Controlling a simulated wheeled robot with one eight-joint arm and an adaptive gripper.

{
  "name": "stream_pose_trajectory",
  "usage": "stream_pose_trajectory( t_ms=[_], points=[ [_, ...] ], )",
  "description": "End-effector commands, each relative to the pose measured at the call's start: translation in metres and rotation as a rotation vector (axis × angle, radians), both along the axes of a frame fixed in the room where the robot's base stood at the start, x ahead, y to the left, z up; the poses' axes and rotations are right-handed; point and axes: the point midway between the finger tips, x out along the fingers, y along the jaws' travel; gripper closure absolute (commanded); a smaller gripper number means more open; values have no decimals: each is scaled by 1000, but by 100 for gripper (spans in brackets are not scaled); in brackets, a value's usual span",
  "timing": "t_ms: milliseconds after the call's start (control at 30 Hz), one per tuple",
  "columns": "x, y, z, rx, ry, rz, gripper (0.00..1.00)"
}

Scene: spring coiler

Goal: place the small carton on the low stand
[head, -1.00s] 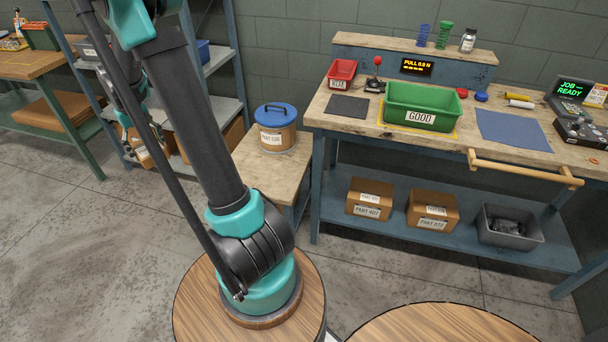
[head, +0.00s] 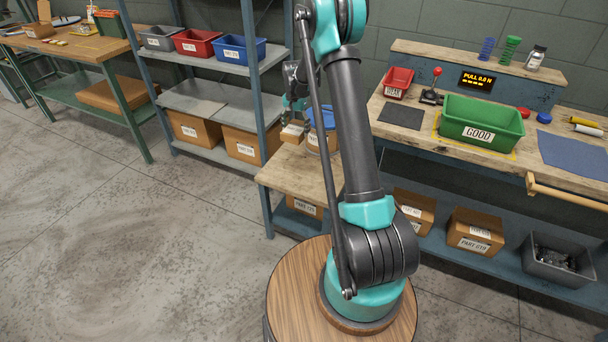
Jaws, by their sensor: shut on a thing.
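My gripper (head: 294,118) is in the head view, partly behind my arm, shut on a small brown carton (head: 292,134) with a pale label. The low stand (head: 290,172) is a small wood-topped table between the shelf rack and the workbench. The carton shows at the far left part of the stand's top. I cannot tell whether it touches the wood or hangs above it. My arm hides the right part of the stand.
A round tub with a blue lid (head: 329,118) stands on the stand, close right of the carton and partly behind my arm. A shelf rack post (head: 248,75) rises to the left. The front of the stand's top is bare. Another carton (head: 305,207) sits beneath the top.

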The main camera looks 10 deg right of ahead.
Motion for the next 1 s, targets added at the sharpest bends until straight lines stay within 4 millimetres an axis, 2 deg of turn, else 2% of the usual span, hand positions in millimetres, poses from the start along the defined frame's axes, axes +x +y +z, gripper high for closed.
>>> stream_pose_trajectory(
  t_ms=[167,633,800,1000],
  points=[
    [3,1,-27,0,0,-16,68],
    [3,1,-138,0,0,-14,68],
    [2,1,-160,0,0,-13,68],
    [2,1,-172,0,0,-13,68]
  ],
)
